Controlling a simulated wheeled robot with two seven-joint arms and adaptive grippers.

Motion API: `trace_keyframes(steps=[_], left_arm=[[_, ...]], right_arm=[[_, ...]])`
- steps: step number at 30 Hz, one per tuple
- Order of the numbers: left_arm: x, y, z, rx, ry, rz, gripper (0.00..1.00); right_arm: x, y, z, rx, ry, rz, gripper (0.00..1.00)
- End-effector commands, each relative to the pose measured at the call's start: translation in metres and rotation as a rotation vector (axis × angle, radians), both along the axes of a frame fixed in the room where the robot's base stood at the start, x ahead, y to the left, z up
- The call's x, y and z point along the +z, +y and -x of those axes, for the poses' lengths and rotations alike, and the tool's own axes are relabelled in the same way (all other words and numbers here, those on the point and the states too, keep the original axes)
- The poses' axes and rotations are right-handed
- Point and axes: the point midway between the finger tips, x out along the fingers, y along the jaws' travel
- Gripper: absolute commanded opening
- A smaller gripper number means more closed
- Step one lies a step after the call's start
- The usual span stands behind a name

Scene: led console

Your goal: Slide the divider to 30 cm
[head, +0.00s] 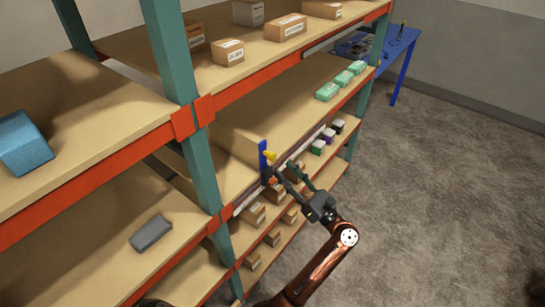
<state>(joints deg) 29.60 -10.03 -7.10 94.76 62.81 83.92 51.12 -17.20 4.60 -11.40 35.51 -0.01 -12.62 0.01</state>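The blue divider (263,158) stands upright at the front edge of the middle shelf. A yellow knob (270,156) sits on its front side. A pale strip (247,202) runs along the shelf's front edge below it; any marks on it are too small to read. My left gripper (284,171) is just in front and to the right of the divider. Its two fingers look spread and point toward the divider, with nothing seen between them. Whether a finger touches the divider or an orange part (272,181) below it, I cannot tell. My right gripper is out of view.
A teal upright post (205,170) stands left of the divider. Small cartons (255,213) sit on the shelf below. Green boxes (343,79) are farther right on the shelf. A blue table (398,48) stands behind. The floor at right is clear.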

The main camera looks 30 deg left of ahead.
Motion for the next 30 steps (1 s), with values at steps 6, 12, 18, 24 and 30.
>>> trace_keyframes(steps=[6, 12, 18, 24, 30], left_arm=[[0.015, 0.031, -0.005, 0.004, 0.0, -0.005, 0.4], [0.024, 0.055, -0.01, 0.002, 0.002, -0.007, 0.4], [0.027, 0.065, -0.012, 0.001, 0.004, -0.006, 0.4], [0.027, 0.065, -0.013, 0.001, 0.004, -0.006, 0.4], [0.027, 0.065, -0.013, 0.001, 0.005, -0.006, 0.28]], right_arm=[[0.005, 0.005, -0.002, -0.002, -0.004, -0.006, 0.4], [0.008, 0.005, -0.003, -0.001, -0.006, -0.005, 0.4], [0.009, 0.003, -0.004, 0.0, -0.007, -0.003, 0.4], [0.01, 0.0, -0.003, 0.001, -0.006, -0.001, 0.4], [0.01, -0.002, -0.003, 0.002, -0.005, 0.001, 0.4]])
